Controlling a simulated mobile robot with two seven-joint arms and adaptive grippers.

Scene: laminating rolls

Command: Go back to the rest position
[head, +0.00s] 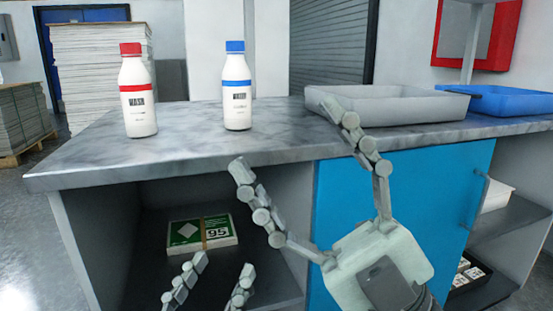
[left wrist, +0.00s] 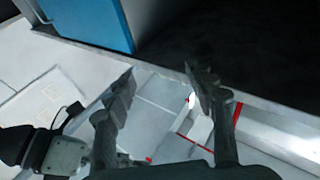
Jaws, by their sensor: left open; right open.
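My right gripper (head: 287,137) is in the middle of the head view, in front of the counter and its blue door. Its two fingers are spread wide, with nothing between them, and the right fingertip overlaps the front of the grey tray in the picture. My left gripper (head: 223,266) shows only as fingers at the bottom edge, in front of the open shelf. Its fingers are apart and empty. In the left wrist view the two fingers (left wrist: 162,82) are also apart with nothing between them. The rest of the left arm is out of the head view.
The grey counter (head: 190,150) holds a red-capped bottle (head: 138,95), a blue-capped bottle (head: 237,90), a grey tray (head: 420,107) and a blue tray (head: 515,102). A green-and-white pack (head: 202,234) lies on the shelf below. The counter's left front is clear.

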